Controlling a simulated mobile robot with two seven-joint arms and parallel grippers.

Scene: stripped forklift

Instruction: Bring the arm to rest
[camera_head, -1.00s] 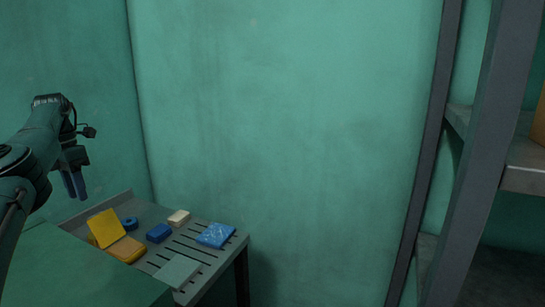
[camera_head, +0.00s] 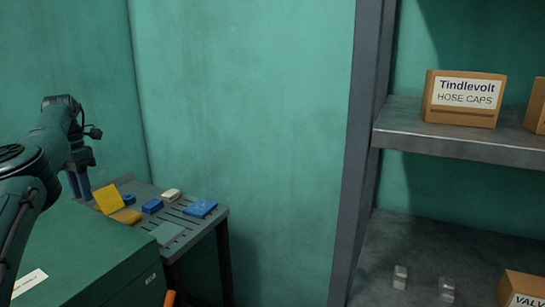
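My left arm comes in from the left edge, bent, with its gripper (camera_head: 79,184) pointing down beside the slatted table. Two blue fingers show side by side with a narrow gap; nothing can be seen between them, and their tips are partly hard to make out. The gripper looks close to the yellow pieces on the table, but I cannot tell whether it touches anything. My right arm and gripper are not in view.
A green box (camera_head: 75,250) stands in front. At right, a grey shelf (camera_head: 455,143) bears a labelled carton (camera_head: 464,98).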

